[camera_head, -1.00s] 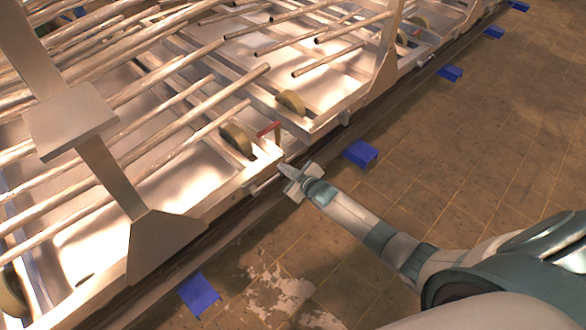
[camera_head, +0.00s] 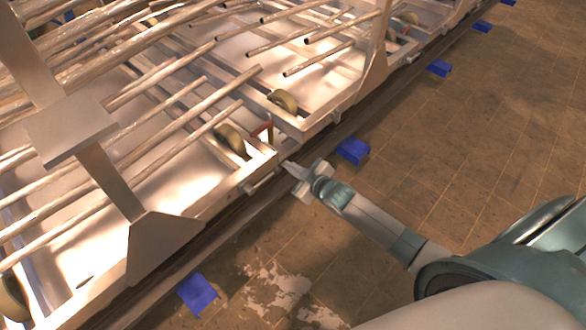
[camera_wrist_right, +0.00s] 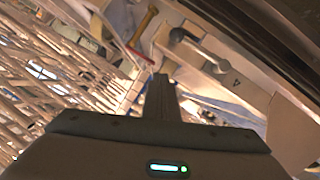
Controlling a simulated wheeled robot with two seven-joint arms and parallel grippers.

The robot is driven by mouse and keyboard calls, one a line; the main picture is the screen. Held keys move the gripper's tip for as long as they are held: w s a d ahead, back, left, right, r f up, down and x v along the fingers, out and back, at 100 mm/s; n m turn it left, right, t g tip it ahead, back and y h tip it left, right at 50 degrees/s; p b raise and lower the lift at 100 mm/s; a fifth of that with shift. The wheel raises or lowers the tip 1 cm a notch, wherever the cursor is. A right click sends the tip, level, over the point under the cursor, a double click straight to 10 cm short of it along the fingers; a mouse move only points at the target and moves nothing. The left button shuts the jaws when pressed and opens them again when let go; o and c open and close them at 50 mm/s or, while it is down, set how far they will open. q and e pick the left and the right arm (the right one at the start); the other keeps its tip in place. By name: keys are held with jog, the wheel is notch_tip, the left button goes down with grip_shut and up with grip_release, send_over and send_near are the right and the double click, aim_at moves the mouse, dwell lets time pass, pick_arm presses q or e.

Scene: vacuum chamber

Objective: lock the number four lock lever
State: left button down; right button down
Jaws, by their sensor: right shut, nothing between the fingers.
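A grey lock lever with a rounded end (camera_wrist_right: 200,50) shows in the right wrist view on the pale side rail of the frame, beside a printed "4" (camera_wrist_right: 236,83). In the head view, a short grey bar on the rail's outer side (camera_head: 264,183) seems to be this lever. My right gripper (camera_head: 290,167) is shut and empty just outside the rail, with a small gap to it. Its closed fingers (camera_wrist_right: 163,95) point toward the lever area in the wrist view and appear apart from the lever. My left gripper is out of view.
A red bar (camera_head: 262,129) and tan wheels (camera_head: 284,101) sit inside the frame near the rail. Long metal tubes (camera_head: 180,128) lie across it. A pale upright post (camera_head: 112,185) stands at left. Blue blocks (camera_head: 353,151) line the floor.

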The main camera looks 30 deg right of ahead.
jog(key=shift+s+d+r, duration=0.15)
jog(key=shift+s+r, duration=0.1)
jog(key=shift+s, duration=0.3)
jog(key=s+d+f+m+g+h, duration=0.1)
jog(key=s+f+g, duration=0.1)
jog(key=s+f, duration=0.65)
jog(key=s+f+m+g, duration=0.15)
jog(key=s+f, duration=0.35)
jog(key=f, duration=0.6)
jog(key=s+d+f+g+h, duration=0.1)
jog(key=s+f+g, duration=0.1)
jog(key=s+f, duration=0.6)
jog(key=s+a+f+g, duration=0.2)
jog(key=s+f, duration=0.4)
jog(key=s, duration=0.6)
jog(key=s+a+f+m+g, duration=0.1)
jog(key=s+a+f+g, duration=0.1)
jog(key=s+f, duration=0.4)
jog(key=s+a+f+m+g, duration=0.1)
jog(key=s+f, duration=0.5)
jog(key=s, duration=1.1)
jog(key=shift+s+a+g, duration=0.3)
jog(key=shift+a+g, duration=0.6)
jog(key=shift+g, duration=0.05)
